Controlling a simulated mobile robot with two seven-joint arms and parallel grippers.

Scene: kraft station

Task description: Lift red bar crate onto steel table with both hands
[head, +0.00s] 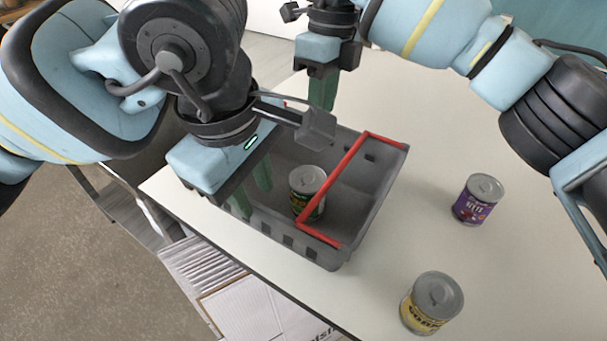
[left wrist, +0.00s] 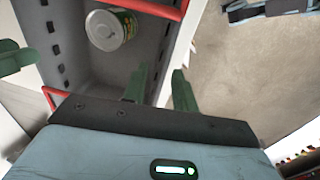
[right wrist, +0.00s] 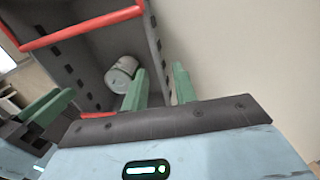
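The red bar crate (head: 372,190) is dark grey with red bars across its top, standing on the pale table close to its front edge. A can (head: 308,190) with a green label stands inside. My left gripper (head: 251,190) is at the crate's near left side. My right gripper (head: 322,92) is at the far side. In the right wrist view its fingers (right wrist: 159,86) likewise straddle the wall. The left arm hides the crate's left end. I cannot make out a steel table.
A purple-labelled can (head: 477,200) and a yellow-labelled can (head: 431,303) stand on the pale table (head: 400,255), right of the crate. A white cardboard box (head: 262,308) is below the table's front edge. Open floor (head: 90,275) lies at the lower left.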

